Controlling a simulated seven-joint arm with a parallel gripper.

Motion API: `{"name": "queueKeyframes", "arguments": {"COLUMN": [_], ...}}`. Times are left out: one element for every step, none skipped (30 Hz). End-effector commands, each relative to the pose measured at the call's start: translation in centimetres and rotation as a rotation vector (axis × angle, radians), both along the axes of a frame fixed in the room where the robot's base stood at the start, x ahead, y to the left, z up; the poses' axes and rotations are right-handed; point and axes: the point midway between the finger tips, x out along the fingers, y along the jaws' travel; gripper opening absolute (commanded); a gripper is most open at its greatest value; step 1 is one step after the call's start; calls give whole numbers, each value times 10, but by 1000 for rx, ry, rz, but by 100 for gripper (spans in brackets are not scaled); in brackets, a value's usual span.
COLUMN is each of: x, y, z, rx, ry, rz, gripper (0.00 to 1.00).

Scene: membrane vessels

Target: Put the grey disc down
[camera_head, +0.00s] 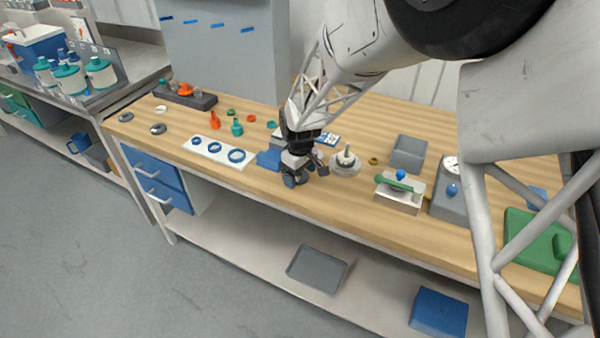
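My gripper (300,174) is low over the front edge of the wooden bench, right of the white board with blue rings. A dark grey, round shape (296,180) shows at its fingertips and looks like a grey disc. It is small and partly covered by the fingers, so I cannot tell whether they are closed on it or whether it touches the bench. Two other grey round pieces lie at the bench's left end, one nearer the corner (125,117) and one to its right (158,129).
The white board (218,153) and a blue block (269,158) are left of my gripper. A round metal base with an upright post (346,162) stands close on its right. Further right are a grey tray (408,152) and a white box (399,197). The bench's front edge is close.

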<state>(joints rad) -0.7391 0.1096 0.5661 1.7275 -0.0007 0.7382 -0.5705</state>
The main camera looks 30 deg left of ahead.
Motion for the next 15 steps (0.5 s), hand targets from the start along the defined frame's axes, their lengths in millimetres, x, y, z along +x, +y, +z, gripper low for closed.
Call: {"name": "queueKeyframes", "arguments": {"x": [0, 0, 0, 0, 0, 0, 0, 0, 0, 0, 0, 0, 0, 0, 0], "y": [0, 0, 0, 0, 0, 0, 0, 0, 0, 0, 0, 0, 0, 0, 0], "z": [0, 0, 0, 0, 0, 0, 0, 1, 2, 3, 4, 6, 7, 10, 13], "rx": [0, 0, 0, 0, 0, 0, 0, 0, 0, 1, 1, 1, 1, 1, 1], "ry": [0, 0, 0, 0, 0, 0, 0, 0, 0, 0, -1, -1, -1, -1, -1], "rz": [0, 0, 0, 0, 0, 0, 0, 0, 0, 0, 0, 0, 0, 0, 0], "gripper": [86, 86, 86, 86, 86, 86, 86, 86, 86, 86, 86, 86, 86, 86, 86]}}
